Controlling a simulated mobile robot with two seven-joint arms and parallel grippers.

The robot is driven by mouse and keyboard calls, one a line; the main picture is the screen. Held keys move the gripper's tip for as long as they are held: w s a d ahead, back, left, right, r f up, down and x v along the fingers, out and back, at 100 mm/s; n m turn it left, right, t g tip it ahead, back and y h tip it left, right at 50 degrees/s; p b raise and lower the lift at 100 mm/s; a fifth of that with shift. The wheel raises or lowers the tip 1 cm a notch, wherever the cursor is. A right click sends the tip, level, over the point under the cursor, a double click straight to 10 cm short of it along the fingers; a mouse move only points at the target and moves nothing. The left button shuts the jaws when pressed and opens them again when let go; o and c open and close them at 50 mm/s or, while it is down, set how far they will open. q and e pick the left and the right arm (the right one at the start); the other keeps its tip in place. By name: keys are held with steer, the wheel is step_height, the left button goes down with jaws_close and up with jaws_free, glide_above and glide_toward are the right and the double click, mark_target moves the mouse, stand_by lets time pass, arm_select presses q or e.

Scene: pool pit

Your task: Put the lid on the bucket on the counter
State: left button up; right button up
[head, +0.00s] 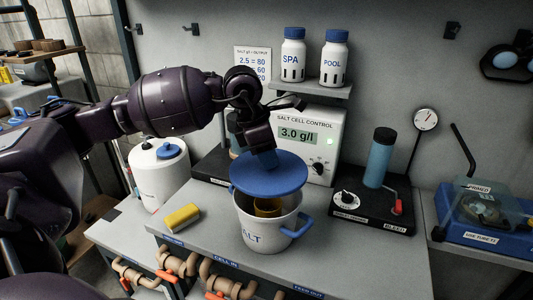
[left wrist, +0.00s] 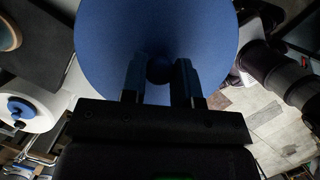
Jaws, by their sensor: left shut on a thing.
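The blue round lid (head: 268,172) is in my left gripper (head: 262,158), above the white salt bucket (head: 262,226) on the counter. The lid looks tilted and apart from the rim at the front, where the bucket's open mouth shows a yellow thing (head: 268,208) inside. Whether the lid's back edge touches the rim is hidden. In the left wrist view the lid (left wrist: 120,45) fills the top middle, and my left gripper's two fingers (left wrist: 160,80) are shut on its small round knob (left wrist: 160,70). My right gripper is not in view.
A yellow block (head: 182,218) lies on the grey counter (head: 205,243) left of the bucket. A white drum (head: 158,168) stands further left. The salt cell control box (head: 310,140) is behind. A blue cylinder (head: 380,157) stands on a black base at right.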

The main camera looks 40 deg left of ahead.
mark_target(267, 176)
arm_select(q)
steer(key=shift+f+b, duration=0.75)
steer(key=shift+f, duration=1.25)
steer(key=shift+f+b, duration=0.65)
steer(key=shift+f, duration=0.35)
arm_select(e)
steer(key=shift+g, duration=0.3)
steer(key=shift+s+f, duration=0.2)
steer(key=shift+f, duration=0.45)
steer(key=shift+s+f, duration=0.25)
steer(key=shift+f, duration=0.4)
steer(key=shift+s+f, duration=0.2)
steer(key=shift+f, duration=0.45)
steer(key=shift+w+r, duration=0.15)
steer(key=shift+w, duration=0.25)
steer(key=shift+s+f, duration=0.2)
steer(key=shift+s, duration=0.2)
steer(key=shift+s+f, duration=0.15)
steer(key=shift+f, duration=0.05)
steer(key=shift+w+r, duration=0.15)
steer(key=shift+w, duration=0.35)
arm_select(q)
steer(key=shift+f+b, duration=0.15)
steer(key=shift+b, duration=0.15)
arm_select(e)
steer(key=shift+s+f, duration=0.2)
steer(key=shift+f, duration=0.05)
